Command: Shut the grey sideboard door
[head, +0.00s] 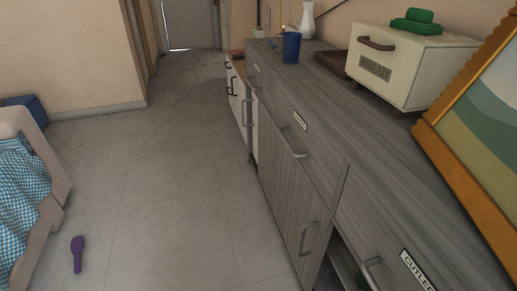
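The grey sideboard (420,165) with wood-grain fronts runs along the right side of the head view, from the near right corner back to the middle. A grey door (283,185) with a vertical metal handle (305,240) is on its front and looks flush or nearly so. Right of that door, below the cutlery drawer (385,240), a dark open compartment (343,262) shows a light inner surface. The picture's bottom edge cuts it off, and I cannot see a door leaf for it. Neither of my grippers is in view.
A cream bread bin (405,65) with a green item (417,20) on top, a blue cup (291,47), a white vase (307,20) and an orange-framed picture (480,130) are on the sideboard. A purple brush-like item (77,254) lies on the otherwise open floor (175,180).

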